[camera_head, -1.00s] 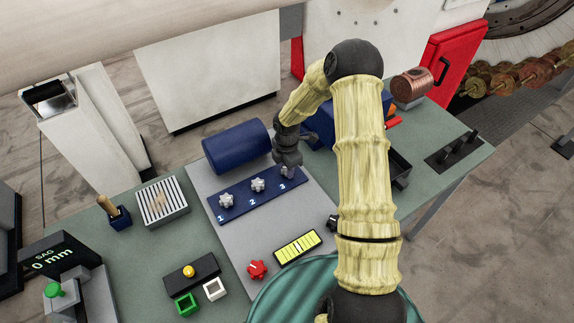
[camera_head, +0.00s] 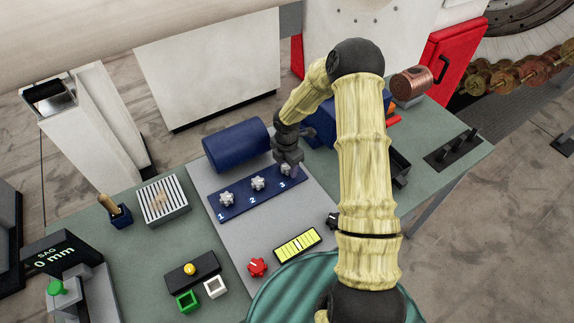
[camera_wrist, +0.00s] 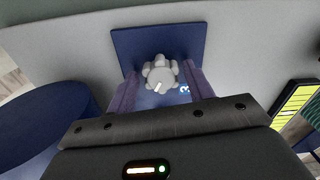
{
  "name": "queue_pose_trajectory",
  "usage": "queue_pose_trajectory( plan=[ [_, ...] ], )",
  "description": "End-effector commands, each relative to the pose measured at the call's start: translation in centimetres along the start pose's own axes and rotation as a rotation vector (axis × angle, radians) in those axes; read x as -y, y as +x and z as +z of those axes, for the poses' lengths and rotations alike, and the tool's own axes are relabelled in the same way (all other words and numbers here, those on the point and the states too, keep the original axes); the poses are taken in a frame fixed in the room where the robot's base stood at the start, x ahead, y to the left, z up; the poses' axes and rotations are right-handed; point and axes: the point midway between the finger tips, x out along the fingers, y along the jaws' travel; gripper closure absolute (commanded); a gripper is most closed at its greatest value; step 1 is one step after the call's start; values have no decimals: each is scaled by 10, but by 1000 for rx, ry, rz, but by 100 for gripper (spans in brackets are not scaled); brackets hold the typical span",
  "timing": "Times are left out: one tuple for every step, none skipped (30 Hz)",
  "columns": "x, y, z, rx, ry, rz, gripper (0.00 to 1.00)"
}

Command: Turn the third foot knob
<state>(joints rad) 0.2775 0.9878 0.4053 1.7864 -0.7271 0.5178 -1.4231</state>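The third foot knob is a light grey lobed knob (camera_wrist: 160,76) with a white mark on top. It is on the right end of the dark blue plate (camera_head: 243,197), by the printed 3. My gripper (camera_wrist: 163,83) points down over it, with one finger on each side. The fingers look open, with blue plate showing between them and the knob. In the head view my gripper (camera_head: 289,169) mostly hides this knob. The first knob (camera_head: 227,199) and second knob (camera_head: 258,183) stand free to its left.
A dark blue cylinder (camera_head: 237,146) lies just behind the plate. A red knob (camera_head: 257,267) and a yellow striped panel (camera_head: 298,244) are in front. A black knob (camera_head: 332,220) sits near my arm. The grey panel (camera_head: 262,228) between them is clear.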

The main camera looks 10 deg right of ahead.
Motion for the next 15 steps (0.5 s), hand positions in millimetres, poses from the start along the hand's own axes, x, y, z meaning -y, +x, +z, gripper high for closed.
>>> queue_pose_trajectory(
  plan=[
    [0,0,0,-1,0,-1,48],
    [0,0,0,-1,0,-1,48],
    [1,1,0,-1,0,-2,48],
    [1,1,0,-1,0,-2,48],
    [1,1,-1,-1,0,-2,48],
    [1,1,-1,-1,0,-2,48],
    [1,0,-1,-1,0,-2,48],
    [1,-1,0,-1,0,-2,48],
    [0,-2,0,-1,1,-1,48],
    [0,-4,0,-1,1,-1,48],
    [0,-6,0,-1,2,-1,48],
    [0,-10,0,0,3,-1,48],
    [0,-14,0,0,3,-1,48],
    [0,-18,0,0,3,0,48],
    [0,-24,0,0,2,1,48]
  ],
)
